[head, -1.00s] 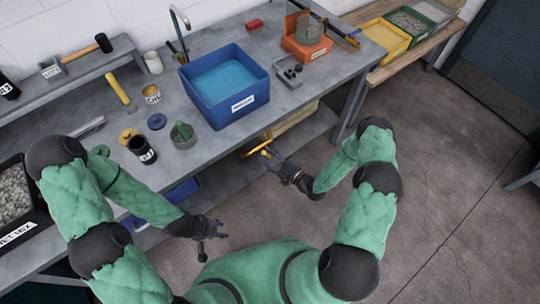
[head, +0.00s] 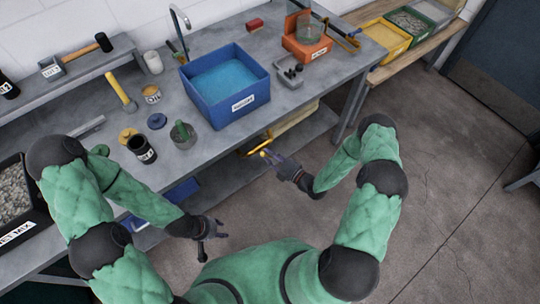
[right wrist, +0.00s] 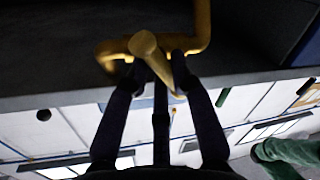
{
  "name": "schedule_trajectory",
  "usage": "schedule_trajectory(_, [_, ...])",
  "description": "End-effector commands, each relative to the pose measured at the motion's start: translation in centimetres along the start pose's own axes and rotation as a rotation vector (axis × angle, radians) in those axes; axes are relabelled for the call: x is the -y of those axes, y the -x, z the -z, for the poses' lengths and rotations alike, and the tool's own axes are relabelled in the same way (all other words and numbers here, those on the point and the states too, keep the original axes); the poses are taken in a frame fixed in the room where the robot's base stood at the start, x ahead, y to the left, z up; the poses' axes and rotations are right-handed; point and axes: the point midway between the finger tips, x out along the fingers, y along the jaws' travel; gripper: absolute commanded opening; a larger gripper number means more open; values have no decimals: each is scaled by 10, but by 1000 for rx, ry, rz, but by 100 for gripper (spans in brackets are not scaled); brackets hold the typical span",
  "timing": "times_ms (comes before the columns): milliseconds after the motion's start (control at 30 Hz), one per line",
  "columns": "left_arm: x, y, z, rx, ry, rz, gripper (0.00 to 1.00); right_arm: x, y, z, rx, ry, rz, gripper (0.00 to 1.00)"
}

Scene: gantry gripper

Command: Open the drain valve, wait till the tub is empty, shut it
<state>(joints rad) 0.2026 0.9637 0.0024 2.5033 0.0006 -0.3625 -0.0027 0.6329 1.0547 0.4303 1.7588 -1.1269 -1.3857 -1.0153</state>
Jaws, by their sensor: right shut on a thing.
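The blue tub (head: 226,113) stands on the grey workbench with a white label on its front and blue liquid (head: 224,80) inside. The yellow drain valve handle (head: 267,152) sticks out below the bench's front edge, under the tub. My right gripper (head: 273,158) is shut on this yellow handle. In the right wrist view, its dark fingers (right wrist: 157,72) meet at the handle (right wrist: 143,44), with a bent yellow pipe (right wrist: 201,28) behind. My left gripper (head: 214,246) is empty, its fingers apart, in front of the bench.
The floor (head: 430,210) at right is clear.

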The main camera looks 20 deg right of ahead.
Motion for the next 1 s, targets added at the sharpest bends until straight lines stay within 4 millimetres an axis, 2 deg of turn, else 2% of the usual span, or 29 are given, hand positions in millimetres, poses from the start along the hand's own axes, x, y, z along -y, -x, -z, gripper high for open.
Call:
schedule_trajectory(600, [5,-15,0,0,0,0,39,0,-1,4,112,567,44,0])
schedule_trajectory(1000, [9,-26,1,0,0,0,39,2,-1,6,166,839,67,0])
